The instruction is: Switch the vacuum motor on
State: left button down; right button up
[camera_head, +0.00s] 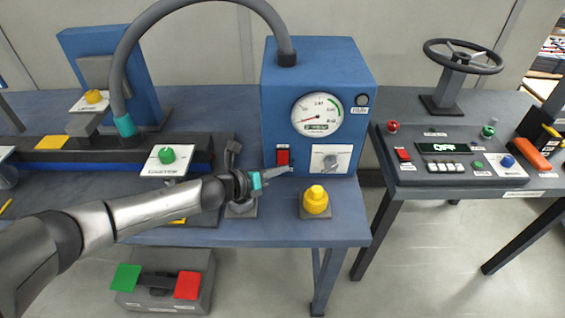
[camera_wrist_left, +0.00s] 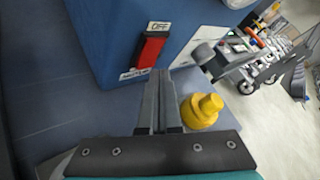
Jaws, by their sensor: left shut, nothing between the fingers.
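The blue vacuum box (camera_head: 271,100) stands on the bench with a round gauge (camera_head: 318,115) on its front. Its red rocker switch (camera_head: 283,156) is at the lower left of that front. In the left wrist view the switch (camera_wrist_left: 151,48) has an OFF label above it and a partly hidden label below. My left gripper (camera_head: 288,170) is shut and empty, its fingertips just below the switch in the head view. My right gripper is not in view.
A grey knob (camera_head: 331,161) is on a white plate right of the switch. A yellow knob (camera_head: 315,200) stands on the bench in front. A console (camera_head: 460,175) with buttons and an OFF display is on the right table. A hose (camera_head: 150,22) arches from the box top.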

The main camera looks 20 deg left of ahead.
pick_arm(q)
jog(key=shift+w, duration=0.25)
jog(key=shift+w+a+f, duration=0.1)
jog(key=shift+w, duration=0.2)
dwell(0.6)
jog(key=shift+s, duration=0.1)
jog(key=shift+s+p, duration=0.3)
jog(key=shift+s, duration=0.3)
jog(key=shift+s+d+p, duration=0.3)
jog(key=shift+s+d, duration=0.05)
jog(key=shift+s, duration=0.25)
jog(key=shift+s+d+r+p, duration=0.15)
jog(key=shift+s+p, duration=0.05)
jog(key=shift+s, duration=0.4)
jog(key=shift+s+d+r+p, duration=0.1)
jog(key=shift+s+d+p, duration=0.1)
jog(key=shift+s, duration=0.35)
jog(key=shift+s+d+r+p, duration=0.1)
jog(key=shift+s+r+p, duration=0.1)
jog(key=shift+s, duration=0.4)
